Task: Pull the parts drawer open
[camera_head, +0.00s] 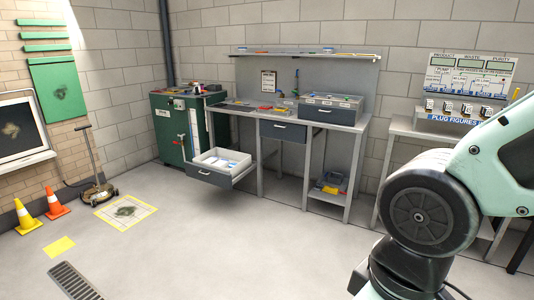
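A grey-fronted drawer with a pale inside (208,174) stands pulled out at the lower left of the workbench (345,127). It holds blue and white items too small to make out. A second dark grey drawer (283,131) sits under the bench top and looks shut. A low grey unit with a dark drawer front and a handle (328,114) sits on the bench top, and its front looks shut. I cannot tell by a label which one is the parts drawer. My arm shows large at the right, but my gripper is outside the picture.
A green cabinet (171,143) stands left of the bench. A side table with a "PLUG FIGURES" panel (455,118) is at the right. Two cones (55,204) and a wheeled tool (98,192) stand at the left. The floor before the bench is clear.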

